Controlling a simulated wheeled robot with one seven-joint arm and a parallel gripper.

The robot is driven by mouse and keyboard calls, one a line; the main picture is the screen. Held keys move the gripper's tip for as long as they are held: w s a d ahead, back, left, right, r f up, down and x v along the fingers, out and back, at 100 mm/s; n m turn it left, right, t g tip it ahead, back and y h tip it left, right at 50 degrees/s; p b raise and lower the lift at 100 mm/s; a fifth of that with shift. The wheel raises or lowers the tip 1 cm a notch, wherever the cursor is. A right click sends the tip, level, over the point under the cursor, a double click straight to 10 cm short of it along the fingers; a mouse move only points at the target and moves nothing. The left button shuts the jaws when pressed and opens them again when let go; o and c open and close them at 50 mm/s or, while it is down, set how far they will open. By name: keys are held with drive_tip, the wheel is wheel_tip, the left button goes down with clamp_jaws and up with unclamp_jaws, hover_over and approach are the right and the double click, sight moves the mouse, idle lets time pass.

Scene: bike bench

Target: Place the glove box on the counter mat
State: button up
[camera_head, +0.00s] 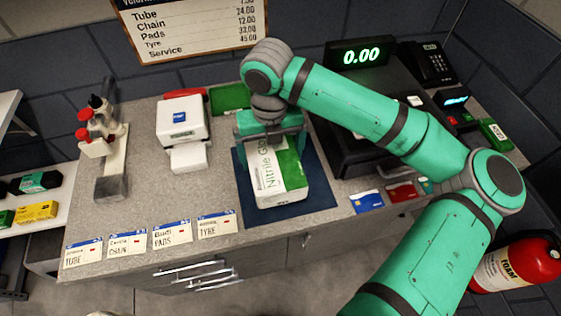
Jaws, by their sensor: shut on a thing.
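The glove box (267,177) is white and green with "Nitrile Glo..." lettering on its top. It is over the dark blue counter mat (312,205), and the mat shows around its sides and front. My gripper (270,135) comes down from above and is shut on the far end of the box. The fingertips are partly hidden by the box. I cannot tell whether the underside of the box touches the mat.
A cash register (350,155) stands right of the mat, with cards (366,201) in front. A white printer-like device (182,122) and a green tray (230,97) are to the left. Label cards (127,243) line the front edge. The grey counter (140,190) is clear at mid-left.

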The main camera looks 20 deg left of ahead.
drive_tip(key=shift+w+d+f, duration=0.4)
drive_tip(key=shift+w+f, duration=0.05)
drive_tip(key=shift+f, duration=0.25)
drive_tip(key=shift+w+d+f, duration=0.35)
drive_tip(key=shift+w+f, duration=0.1)
drive_tip(key=shift+f, duration=1.75)
drive_tip(key=shift+f, duration=0.15)
drive_tip(key=o, duration=1.2)
wheel_tip(320, 180, up, 12)
drive_tip(key=shift+r, duration=0.15)
